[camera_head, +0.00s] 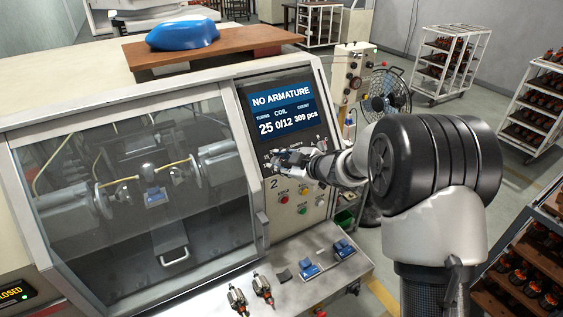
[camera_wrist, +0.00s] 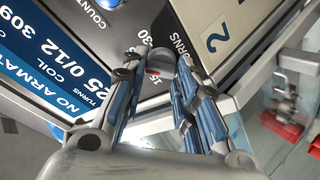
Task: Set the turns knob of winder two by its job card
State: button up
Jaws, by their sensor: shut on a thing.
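Winder two (camera_head: 232,130) has a "2" on its panel, also seen in the wrist view. Its screen (camera_head: 282,110) reads "NO ARMATURE", turns 25, coil 0/12, count 309 pcs. My gripper (camera_head: 285,158) is at the panel just below the screen. In the wrist view my gripper (camera_wrist: 158,66) is shut on the turns knob (camera_wrist: 160,60), of which only a small part shows between the fingertips. The scale marks 15, 20 and 30 show around it; the pointer is hard to make out. I cannot make out a job card.
Coloured push buttons (camera_head: 302,210) sit below my gripper. A clear guard (camera_head: 140,185) covers the winding space at the left. Armatures (camera_head: 262,287) and blue parts (camera_head: 310,268) lie on the front ledge. A fan (camera_head: 385,95) and racks (camera_head: 450,60) stand behind.

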jog(key=o, duration=1.1)
jog(key=shift+c, duration=0.2)
jog(key=shift+d, duration=0.1)
jog(key=v, duration=1.2)
